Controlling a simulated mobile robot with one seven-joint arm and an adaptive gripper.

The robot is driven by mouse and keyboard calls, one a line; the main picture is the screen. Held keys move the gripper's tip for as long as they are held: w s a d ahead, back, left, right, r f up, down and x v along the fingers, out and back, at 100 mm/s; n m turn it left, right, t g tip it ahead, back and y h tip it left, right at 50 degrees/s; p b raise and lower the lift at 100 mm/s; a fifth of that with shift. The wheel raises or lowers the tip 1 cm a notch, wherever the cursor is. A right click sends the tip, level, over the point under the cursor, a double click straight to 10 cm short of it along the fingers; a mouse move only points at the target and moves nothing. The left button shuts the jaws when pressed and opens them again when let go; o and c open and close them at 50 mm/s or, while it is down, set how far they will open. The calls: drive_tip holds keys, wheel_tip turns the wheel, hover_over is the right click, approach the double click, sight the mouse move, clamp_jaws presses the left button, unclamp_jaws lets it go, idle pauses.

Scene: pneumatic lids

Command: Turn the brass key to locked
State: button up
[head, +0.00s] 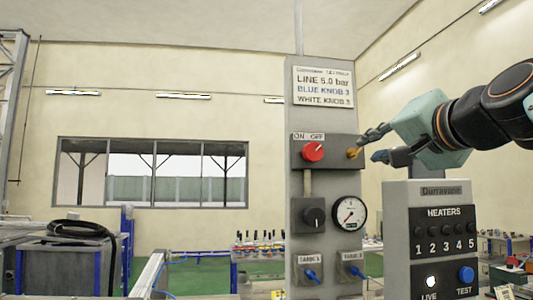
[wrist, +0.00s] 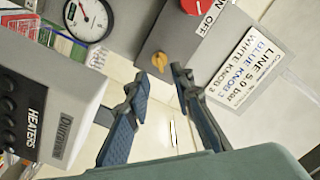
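In the wrist view my gripper (wrist: 158,74) is open with nothing between the fingers. I see no contact with the key. Any lock markings around the key are not readable.
Below the box are a black knob (head: 314,216), a gauge (head: 349,212) and blue knobs (head: 310,275). The heaters panel (head: 397,238) stands close under my arm at the right. A sign (head: 323,87) is above the box.

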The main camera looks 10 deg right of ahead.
drive_tip(key=s, duration=0.6)
drive_tip(key=shift+d, duration=0.1)
drive_tip(key=a+f+n+g+p, duration=0.2)
drive_tip(key=a+f, duration=0.2)
drive_tip(key=f, duration=0.3)
drive_tip(key=a+f+n+g+y+p, duration=0.1)
drive_tip(key=a+f+g, duration=0.1)
drive_tip(key=a+f, duration=0.35)
drive_tip(key=a+f+n+g+p, duration=0.2)
drive_tip(key=f, duration=0.6)
drive_tip(key=s+a+f+n+g+p, duration=0.1)
drive_tip(key=s+f+g, duration=0.1)
drive_tip(key=f, duration=0.5)
drive_tip(key=s+a+f+n+g+h+p, duration=0.1)
drive_tip(key=s+f+g, duration=0.1)
drive_tip(key=s+f, duration=0.3)
drive_tip(key=s+a+f+n+g+p, duration=0.1)
drive_tip(key=s+f+g, duration=0.1)
drive_tip(key=f, duration=0.7)
drive_tip(key=shift+s+a+n+h+p, duration=0.3)
drive_tip(key=shift+s+a+n+p, duration=0.1)
drive_tip(key=shift+s, duration=0.25)
